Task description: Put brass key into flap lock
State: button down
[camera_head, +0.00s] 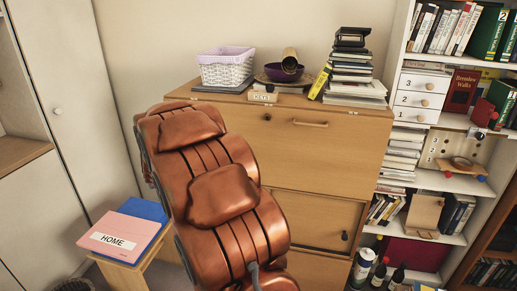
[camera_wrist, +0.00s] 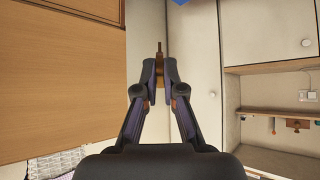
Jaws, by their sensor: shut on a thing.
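In the wrist view my gripper (camera_wrist: 159,75) is shut on the brass key (camera_wrist: 159,49), a small brown-gold piece whose narrow end sticks out past the fingertips. Most of the key is hidden between the fingers. The wooden bureau (camera_head: 365,140) stands in the middle of the head view, its flap front closed, with a bar handle (camera_head: 310,124). A small dark round fitting, which looks like the flap lock (camera_head: 267,117), sits at the flap's upper left. In the wrist view the bureau wood (camera_wrist: 60,80) is at the left, apart from the key. My gripper is hidden in the head view.
My copper-coloured arm covers the bureau's left part. A white basket (camera_head: 226,72), a purple bowl (camera_head: 284,73) and a book stack (camera_head: 352,72) stand on top. A stool with a HOME box (camera_head: 115,238) is at left, bookshelves (camera_head: 440,120) at right. Bottles (camera_head: 365,262) stand low at right.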

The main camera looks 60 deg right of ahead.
jog(key=s+d+r+m+t+h+b, duration=0.1)
jog(key=s+d+r+m+h+b, duration=0.2)
jog(key=d, duration=0.4)
jog(key=s+d+r+m+h+b, duration=0.1)
jog(key=s+d+r+h+b, duration=0.15)
jog(key=s+d+h, duration=0.35)
jog(key=s+d+r+m+t+h+b, duration=0.1)
jog(key=s+d+m+h+b, duration=0.2)
jog(key=d, duration=0.6)
jog(key=s+d+r+m+g+h+b, duration=0.25)
jog(key=s+d+r+h+b, duration=0.2)
jog(key=s, duration=0.35)
jog(key=w+d+p, duration=0.1)
jog(key=w+d, duration=0.1)
jog(key=d, duration=0.4)
jog(key=shift+r+g+y, duration=0.15)
jog(key=shift+g+y, duration=0.2)
jog(key=shift+g, duration=0.1)
jog(key=shift+f, duration=0.2)
jog(key=shift+w+d+p, duration=0.25)
jog(key=shift+w+d, duration=0.05)
jog(key=shift+d, duration=0.55)
jog(key=shift+w+d+p, duration=0.25)
jog(key=shift+d, duration=0.55)
dwell(2.1)
